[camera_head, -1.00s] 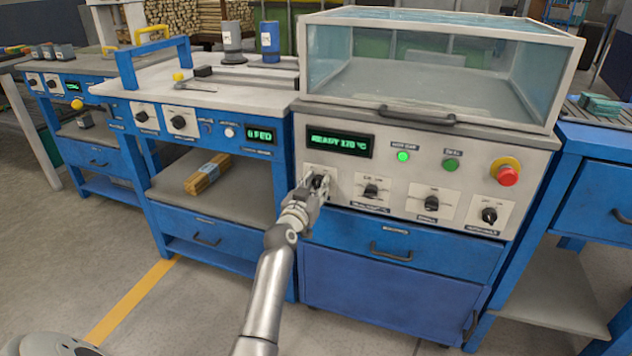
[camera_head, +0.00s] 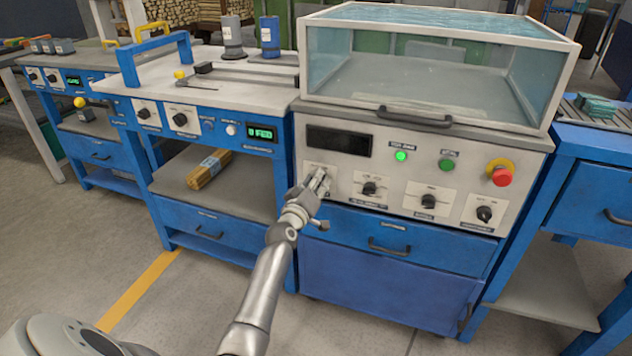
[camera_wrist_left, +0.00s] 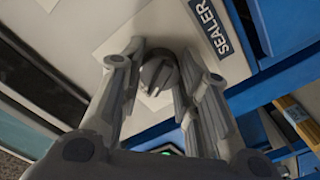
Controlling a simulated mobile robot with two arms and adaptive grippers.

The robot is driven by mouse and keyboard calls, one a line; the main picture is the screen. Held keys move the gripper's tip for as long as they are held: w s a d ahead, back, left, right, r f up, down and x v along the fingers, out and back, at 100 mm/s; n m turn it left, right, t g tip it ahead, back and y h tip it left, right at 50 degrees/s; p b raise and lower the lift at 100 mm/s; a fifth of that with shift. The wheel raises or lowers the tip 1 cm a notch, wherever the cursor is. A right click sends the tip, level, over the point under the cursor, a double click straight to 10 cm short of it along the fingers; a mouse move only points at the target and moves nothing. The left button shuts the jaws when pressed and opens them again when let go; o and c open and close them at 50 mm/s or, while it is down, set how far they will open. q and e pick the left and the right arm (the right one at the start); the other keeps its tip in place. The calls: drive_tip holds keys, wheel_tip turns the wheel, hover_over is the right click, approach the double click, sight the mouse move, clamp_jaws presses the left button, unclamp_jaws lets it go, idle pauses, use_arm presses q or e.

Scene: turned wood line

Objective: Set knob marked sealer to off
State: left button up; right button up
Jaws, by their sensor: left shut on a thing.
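The knob (camera_wrist_left: 158,73) marked SEALER is dark grey and round, on a pale plate with a blue SEALER label (camera_wrist_left: 212,27) in the left wrist view. My left gripper (camera_head: 316,185) is shut on this knob, with its fingers on either side of it. In the head view the gripper covers most of the knob, at the left end of the control panel (camera_head: 460,160). The position markings around the knob are not legible, so its setting cannot be read directly. The display (camera_head: 338,140) above it is dark. My right gripper is not in view.
Several other black knobs, such as this one (camera_head: 369,188), sit to the right on the same panel. A green lamp (camera_head: 401,156) is lit and a red button (camera_head: 501,176) is at the right. A drawer handle (camera_head: 388,247) sticks out below.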

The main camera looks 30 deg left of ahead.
use_arm(q)
drive_tip(key=shift+r, duration=0.1)
drive_tip(key=shift+a, duration=0.1)
idle(0.4)
drive_tip(key=o, duration=1)
drive_tip(key=shift+o, duration=0.2)
drive_tip(key=v, duration=1.2)
